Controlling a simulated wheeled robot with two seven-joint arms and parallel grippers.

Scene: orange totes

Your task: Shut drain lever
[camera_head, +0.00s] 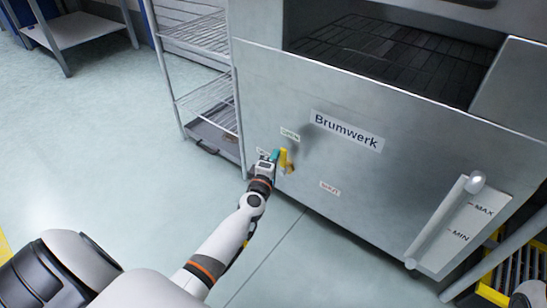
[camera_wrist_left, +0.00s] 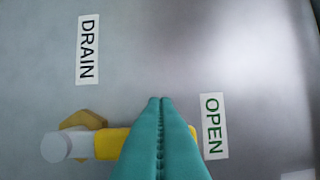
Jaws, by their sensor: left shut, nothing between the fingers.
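The drain lever (camera_head: 284,157) is a yellow handle on a brass valve (camera_head: 290,169), low on the steel front of the Brumwerk machine. In the left wrist view the yellow handle (camera_wrist_left: 110,144) runs from its pale pivot toward the OPEN label (camera_wrist_left: 214,126); its far part is hidden behind my fingers. My left gripper (camera_head: 275,156) is at the lever's left side in the head view. Its teal fingers (camera_wrist_left: 160,100) are closed together and empty, overlapping the handle; I cannot tell if they touch it. My right gripper is not in view.
A SHUT label (camera_head: 329,188) is right of and below the lever; a DRAIN label (camera_wrist_left: 88,50) is near the valve. A wire rack (camera_head: 207,100) stands left of the machine. A gauge tube (camera_head: 437,222) sticks out at right. The floor in front is clear.

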